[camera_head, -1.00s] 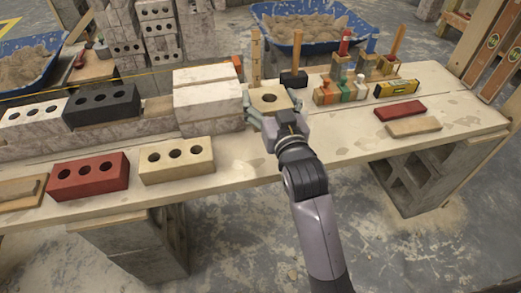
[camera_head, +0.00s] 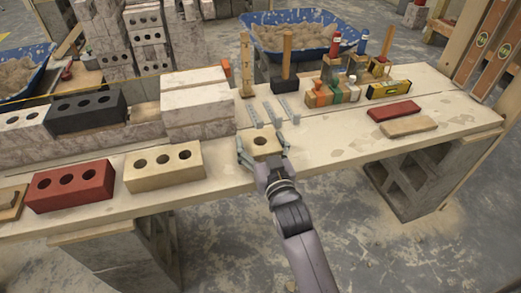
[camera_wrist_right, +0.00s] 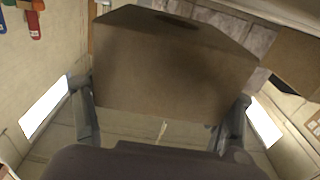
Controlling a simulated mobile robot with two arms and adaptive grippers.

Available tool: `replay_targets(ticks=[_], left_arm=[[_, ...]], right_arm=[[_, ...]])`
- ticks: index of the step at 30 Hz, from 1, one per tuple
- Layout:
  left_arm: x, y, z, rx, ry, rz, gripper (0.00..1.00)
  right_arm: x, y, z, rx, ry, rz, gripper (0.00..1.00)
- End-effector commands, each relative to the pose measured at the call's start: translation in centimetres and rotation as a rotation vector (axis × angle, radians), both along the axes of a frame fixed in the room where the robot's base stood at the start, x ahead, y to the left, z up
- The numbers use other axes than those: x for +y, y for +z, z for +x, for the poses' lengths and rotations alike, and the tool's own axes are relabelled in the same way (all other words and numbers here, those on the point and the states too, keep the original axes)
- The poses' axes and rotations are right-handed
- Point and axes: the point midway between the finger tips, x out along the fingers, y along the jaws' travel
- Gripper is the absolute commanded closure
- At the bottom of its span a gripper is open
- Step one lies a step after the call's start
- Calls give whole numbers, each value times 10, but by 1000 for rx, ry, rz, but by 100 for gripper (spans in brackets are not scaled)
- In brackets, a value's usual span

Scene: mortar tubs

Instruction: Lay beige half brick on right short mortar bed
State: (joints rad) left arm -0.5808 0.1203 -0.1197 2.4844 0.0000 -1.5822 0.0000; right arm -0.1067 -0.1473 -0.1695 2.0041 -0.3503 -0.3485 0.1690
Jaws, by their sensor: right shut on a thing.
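My right gripper (camera_head: 262,151) is shut on the beige half brick (camera_head: 264,143), which has one round hole on top. The half brick is to the right of the white block stack (camera_head: 197,107); I cannot tell its exact height over the table. In the right wrist view the half brick (camera_wrist_right: 170,70) fills the middle, between my right gripper's fingers (camera_wrist_right: 160,115). A low gap (camera_head: 146,116) lies in the wall between the black brick (camera_head: 86,110) and the white stack. I cannot make out the mortar bed there clearly. My left gripper is out of view.
A beige brick (camera_head: 164,170) and a red brick (camera_head: 70,187) lie along the front of the table (camera_head: 340,145). Grey metal pieces (camera_head: 270,112) lie behind the held brick. Bottles, a yellow level (camera_head: 388,88) and a red slab (camera_head: 394,111) are to the right. A string runs above the wall.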

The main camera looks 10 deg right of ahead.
Motion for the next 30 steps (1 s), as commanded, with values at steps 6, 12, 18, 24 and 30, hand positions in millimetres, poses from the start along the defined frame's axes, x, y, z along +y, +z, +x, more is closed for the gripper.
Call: replay_targets(ticks=[6,12,18,24,30], left_arm=[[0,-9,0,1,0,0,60],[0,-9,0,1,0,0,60],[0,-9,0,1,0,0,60],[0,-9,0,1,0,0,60],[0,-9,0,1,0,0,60]], right_arm=[[0,-18,0,-9,1,1,85],[0,-18,0,-9,1,1,85],[0,-24,0,1,0,0,19],[0,-24,0,1,0,0,5],[0,-24,0,1,0,0,4]])
